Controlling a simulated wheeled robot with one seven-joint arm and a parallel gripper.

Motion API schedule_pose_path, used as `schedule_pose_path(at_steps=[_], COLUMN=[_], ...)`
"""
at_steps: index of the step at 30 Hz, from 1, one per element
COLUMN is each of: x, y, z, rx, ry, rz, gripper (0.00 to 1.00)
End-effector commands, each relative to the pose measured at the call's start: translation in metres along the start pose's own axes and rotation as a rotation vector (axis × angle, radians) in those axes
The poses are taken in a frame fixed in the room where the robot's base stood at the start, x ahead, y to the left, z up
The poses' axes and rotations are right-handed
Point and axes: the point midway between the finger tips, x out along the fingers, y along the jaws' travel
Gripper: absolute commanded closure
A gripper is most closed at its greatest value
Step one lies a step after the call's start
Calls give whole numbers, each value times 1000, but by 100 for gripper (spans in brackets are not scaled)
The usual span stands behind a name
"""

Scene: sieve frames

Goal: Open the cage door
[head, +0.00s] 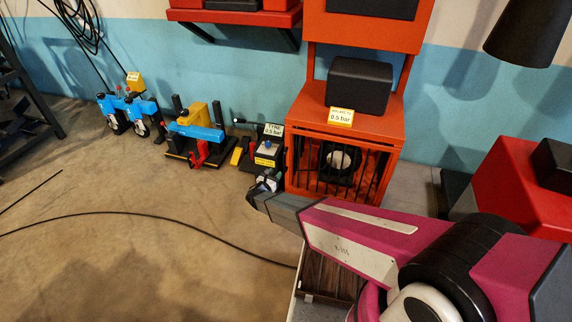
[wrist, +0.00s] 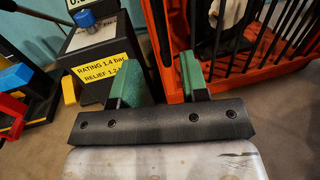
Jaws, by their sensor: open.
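The cage is the lower part of an orange stand (head: 390,140), with upright black bars (head: 371,178) across its front. The barred front appears closed; I cannot make out a handle or latch. In the wrist view, the bars (wrist: 272,40) and orange frame (wrist: 158,45) fill the upper right. A dark wheel-like object with a pale hub (head: 340,160) shows behind the bars. My gripper (head: 262,183) is in front of the cage's left side. Its green fingers (wrist: 160,68) are apart with nothing between them; the wrist view shows them just left of the bars.
A dark box with a yellow rating label (wrist: 103,62) stands close left of my gripper. A yellow and blue device (head: 195,125) with red parts is farther left. A black cable (head: 180,220) crosses the floor. The floor at left is mostly clear.

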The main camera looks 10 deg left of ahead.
Motion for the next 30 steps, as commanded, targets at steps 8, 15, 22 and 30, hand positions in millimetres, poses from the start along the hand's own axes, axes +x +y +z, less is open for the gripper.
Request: schedule_pose_path(at_steps=[8, 15, 22, 30], x=[47, 84, 100, 101], y=[0, -1, -1, -1], z=[0, 0, 0, 0], rx=[4, 4, 4, 4], ry=[0, 1, 2, 2], rz=[-5, -5, -3, -3], gripper=[59, 59, 59, 59])
